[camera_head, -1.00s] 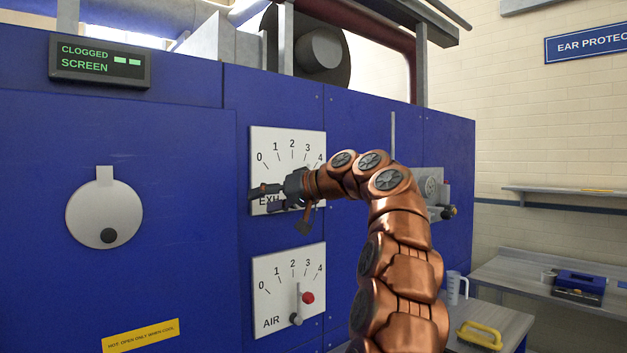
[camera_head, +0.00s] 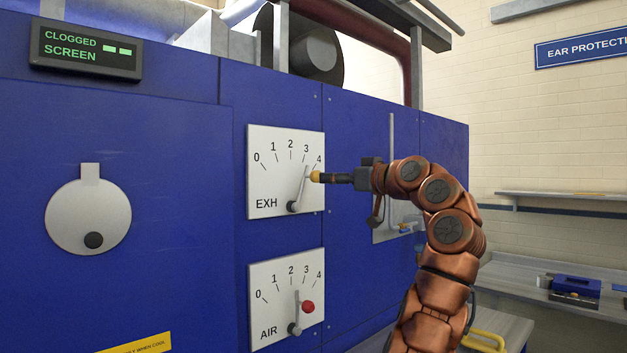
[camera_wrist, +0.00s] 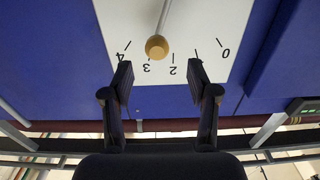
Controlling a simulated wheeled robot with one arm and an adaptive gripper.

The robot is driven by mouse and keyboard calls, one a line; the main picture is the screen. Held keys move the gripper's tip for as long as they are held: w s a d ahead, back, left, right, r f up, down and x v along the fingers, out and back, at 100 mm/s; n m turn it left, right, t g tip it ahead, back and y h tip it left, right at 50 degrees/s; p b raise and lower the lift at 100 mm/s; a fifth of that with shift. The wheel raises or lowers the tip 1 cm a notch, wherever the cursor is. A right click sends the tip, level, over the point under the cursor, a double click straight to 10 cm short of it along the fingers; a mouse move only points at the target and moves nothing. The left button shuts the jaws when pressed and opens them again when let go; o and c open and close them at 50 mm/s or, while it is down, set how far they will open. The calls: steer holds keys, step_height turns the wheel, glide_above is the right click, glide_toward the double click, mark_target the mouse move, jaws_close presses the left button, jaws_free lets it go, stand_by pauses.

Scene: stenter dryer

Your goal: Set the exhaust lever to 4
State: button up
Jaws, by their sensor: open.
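In the wrist view, my gripper (camera_wrist: 160,75) is open, and the scale is upside down. The yellow knob (camera_wrist: 156,47) appears between the two fingers, just beyond their tips, with no contact visible. The lever (camera_wrist: 164,14) runs up from it.
Below is the AIR plate (camera_head: 260,302) with a red-knobbed lever (camera_head: 308,307). A round white cover (camera_head: 88,215) is at left, under a display reading CLOGGED SCREEN (camera_head: 86,50). A workbench (camera_head: 520,277) stands at right.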

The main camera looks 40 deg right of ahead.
mark_target(317, 177)
steer(key=shift+w+d+p, duration=0.15)
steer(key=shift+w+p, duration=0.55)
steer(key=shift+w, duration=1.15)
steer(key=shift+w+d+p, duration=0.15)
steer(key=shift+w+p, duration=0.5)
steer(key=shift+w, duration=1.2)
steer(key=shift+c, duration=0.3)
jaws_close()
